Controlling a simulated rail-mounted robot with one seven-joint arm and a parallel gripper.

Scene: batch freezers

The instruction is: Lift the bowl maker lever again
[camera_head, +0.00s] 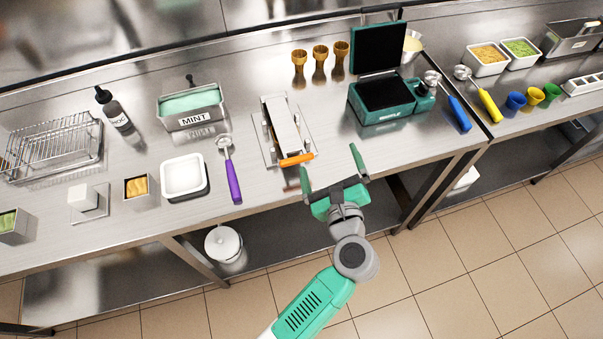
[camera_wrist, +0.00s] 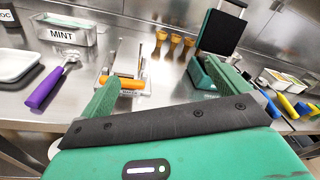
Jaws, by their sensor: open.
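The bowl maker (camera_head: 284,130) is a metal device on a flat base near the middle of the counter. Its lever has an orange handle (camera_head: 296,160) at the front edge, low and close to the base. The orange handle also shows in the wrist view (camera_wrist: 122,82), just beyond my left finger. My gripper (camera_head: 331,166) is open and empty, with its green fingers spread. It is in front of the counter edge, right of and slightly nearer than the orange handle. My left finger is close to the handle; I cannot tell whether they touch.
A teal waffle iron (camera_head: 384,98) stands open to the right, with several cones (camera_head: 320,62) behind. A purple-handled scoop (camera_head: 231,172), a white tray (camera_head: 184,176) and the mint tub (camera_head: 191,106) lie left. Blue and yellow scoops (camera_head: 456,105) are at right.

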